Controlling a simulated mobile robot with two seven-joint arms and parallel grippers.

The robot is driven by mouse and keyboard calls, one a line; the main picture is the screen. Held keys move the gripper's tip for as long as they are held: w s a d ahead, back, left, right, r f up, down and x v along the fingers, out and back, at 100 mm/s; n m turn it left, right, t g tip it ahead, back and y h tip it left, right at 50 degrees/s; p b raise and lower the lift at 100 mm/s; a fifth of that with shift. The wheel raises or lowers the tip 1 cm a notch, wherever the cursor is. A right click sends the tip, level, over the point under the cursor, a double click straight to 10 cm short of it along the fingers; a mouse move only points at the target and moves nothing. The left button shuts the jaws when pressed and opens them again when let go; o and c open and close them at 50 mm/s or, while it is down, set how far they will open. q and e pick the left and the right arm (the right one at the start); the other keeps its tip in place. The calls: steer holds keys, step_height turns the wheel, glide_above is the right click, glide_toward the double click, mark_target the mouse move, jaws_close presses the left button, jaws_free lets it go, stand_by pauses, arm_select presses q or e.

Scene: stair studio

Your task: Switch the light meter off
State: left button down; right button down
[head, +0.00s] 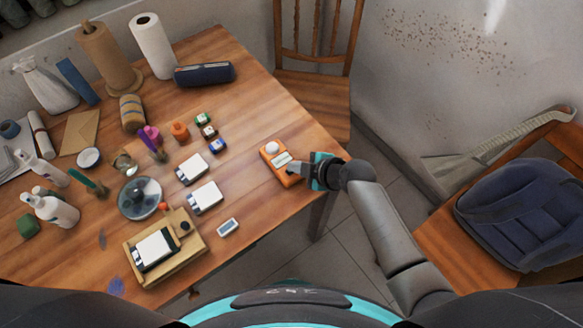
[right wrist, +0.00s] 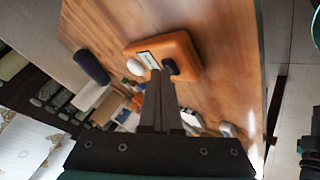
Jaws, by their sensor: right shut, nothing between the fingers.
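The light meter (head: 283,164) is an orange box with a white dome and a pale display, lying on the wooden table near its right edge. In the right wrist view the light meter (right wrist: 182,55) shows its white dome, its display and a dark part on its face. My right gripper (head: 308,173) is at the meter's lower right end in the head view. Its fingers (right wrist: 160,78) are shut and empty, with the tips over or against the meter's face by the dark part; contact cannot be told. My left gripper is not in view.
The table (head: 265,215) holds several small items left of the meter, including white-topped boxes (head: 205,197), a wooden stand (head: 190,240) and a dark blue case (head: 204,74). A wooden chair (head: 312,80) stands behind. A blue backpack (head: 525,205) rests on another chair at right.

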steer(key=shift+f, duration=0.15)
steer(key=shift+r+p, duration=0.45)
steer(key=shift+r, duration=0.15)
step_height(320, 180, up, 6)
steer(key=p, duration=0.5)
